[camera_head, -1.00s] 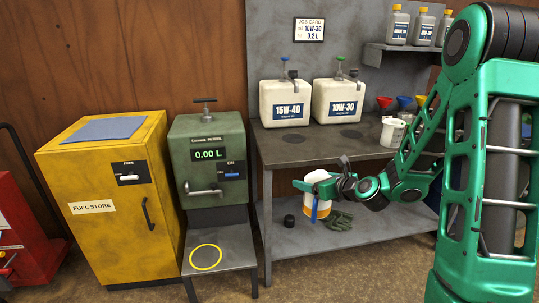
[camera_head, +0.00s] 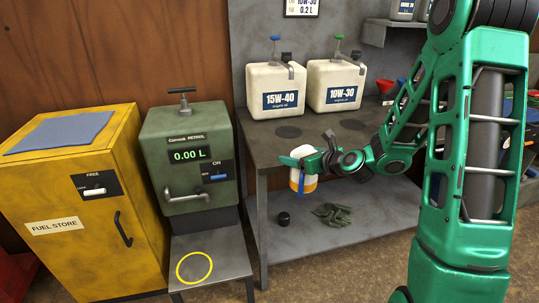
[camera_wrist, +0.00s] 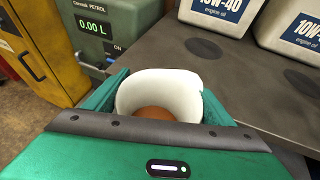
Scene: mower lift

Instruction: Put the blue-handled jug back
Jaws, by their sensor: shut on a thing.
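A white jug (camera_head: 303,184) with an orange lower part is held in front of the workbench, at about the height of its top. My gripper (camera_head: 302,160) is shut on it. In the wrist view, the jug's open white rim (camera_wrist: 160,84) shows between the two green fingers (camera_wrist: 160,100), with brown-orange contents inside. The jug looks about upright.
The dark workbench (camera_head: 262,145) carries 15W-40 (camera_head: 280,91) and 10W-30 (camera_head: 335,87) cans. The lower shelf (camera_head: 320,235) holds a black cup (camera_head: 284,219) and gloves (camera_head: 332,214). A green petrol dispenser (camera_head: 186,160) and yellow fuel store (camera_head: 75,210) stand left.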

